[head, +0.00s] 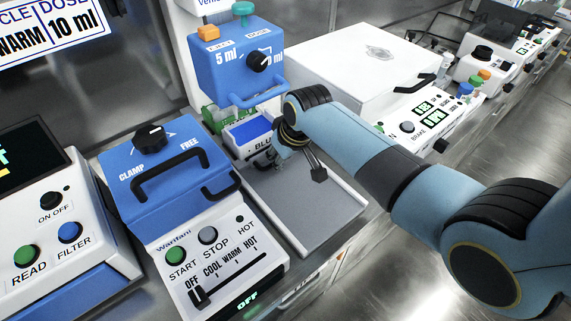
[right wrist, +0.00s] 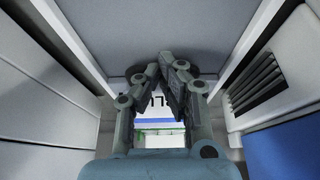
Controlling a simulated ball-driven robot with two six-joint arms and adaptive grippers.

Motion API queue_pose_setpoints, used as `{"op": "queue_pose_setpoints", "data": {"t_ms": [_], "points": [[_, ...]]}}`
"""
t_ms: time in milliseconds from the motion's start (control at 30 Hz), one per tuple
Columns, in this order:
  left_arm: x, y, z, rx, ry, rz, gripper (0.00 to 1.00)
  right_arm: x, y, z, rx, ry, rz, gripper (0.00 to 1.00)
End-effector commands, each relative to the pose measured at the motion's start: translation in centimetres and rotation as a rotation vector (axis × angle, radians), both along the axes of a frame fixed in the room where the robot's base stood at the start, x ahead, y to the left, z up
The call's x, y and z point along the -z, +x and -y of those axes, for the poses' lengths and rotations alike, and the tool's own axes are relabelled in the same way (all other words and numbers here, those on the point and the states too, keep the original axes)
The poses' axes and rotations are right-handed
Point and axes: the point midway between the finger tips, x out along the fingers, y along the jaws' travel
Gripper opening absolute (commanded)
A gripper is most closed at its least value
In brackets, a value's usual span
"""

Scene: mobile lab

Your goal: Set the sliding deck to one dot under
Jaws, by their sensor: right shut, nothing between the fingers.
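The sliding deck looks to be the grey flat plate (head: 300,205) between light rails, in front of the blue dispensing head (head: 235,65). A white holder with a blue top and a partly hidden label starting "BLU" (head: 248,132) stands at its back end. My right gripper (head: 284,160) is low over the back part of the deck, beside that holder; its arm hides part of the deck. In the right wrist view its fingers (right wrist: 165,62) are shut and empty, close to a grey surface; contact cannot be told. A small dark part (head: 318,174) sticks up by the deck. No dots are legible.
A blue clamp box with a black handle (head: 170,172) and a heater panel with a slider (head: 215,270) stand left of the deck. A white lidded machine (head: 365,60) stands behind right. The deck's front part is clear.

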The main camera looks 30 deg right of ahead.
Motion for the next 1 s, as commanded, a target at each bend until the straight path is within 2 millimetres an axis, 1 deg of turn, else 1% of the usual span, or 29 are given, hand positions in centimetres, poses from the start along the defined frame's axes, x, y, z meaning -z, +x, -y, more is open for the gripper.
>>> {"op": "queue_pose_setpoints", "data": {"t_ms": [33, 100, 167, 433, 467, 1000], "points": [[0.7, 0.0, 0.0, 0.0, 0.0, -0.001, 0.4, 0.9, 0.4, -0.4, -0.001, 0.007, -0.015, 0.0], [1.0, 0.0, 0.0, 0.0, -0.001, -0.001, 0.4, 0.8, 1.1, -0.6, -0.001, 0.007, -0.016, 0.0], [1.0, 0.2, 0.1, -0.001, -0.001, 0.003, 0.4, 0.8, 1.5, -0.6, 0.0, 0.007, -0.015, 0.0], [0.9, -0.1, 0.1, 0.0, -0.001, -0.002, 0.4, 0.5, 1.7, -0.7, -0.001, 0.008, -0.01, 0.0], [0.9, -0.1, 0.1, 0.0, -0.001, -0.002, 0.4, 0.5, 1.7, -0.7, -0.001, 0.008, -0.009, 0.02], [0.9, 0.0, 0.1, -0.001, -0.001, 0.0, 0.4, 0.1, 2.1, -0.9, 0.0, 0.013, 0.0, 0.72]]}}
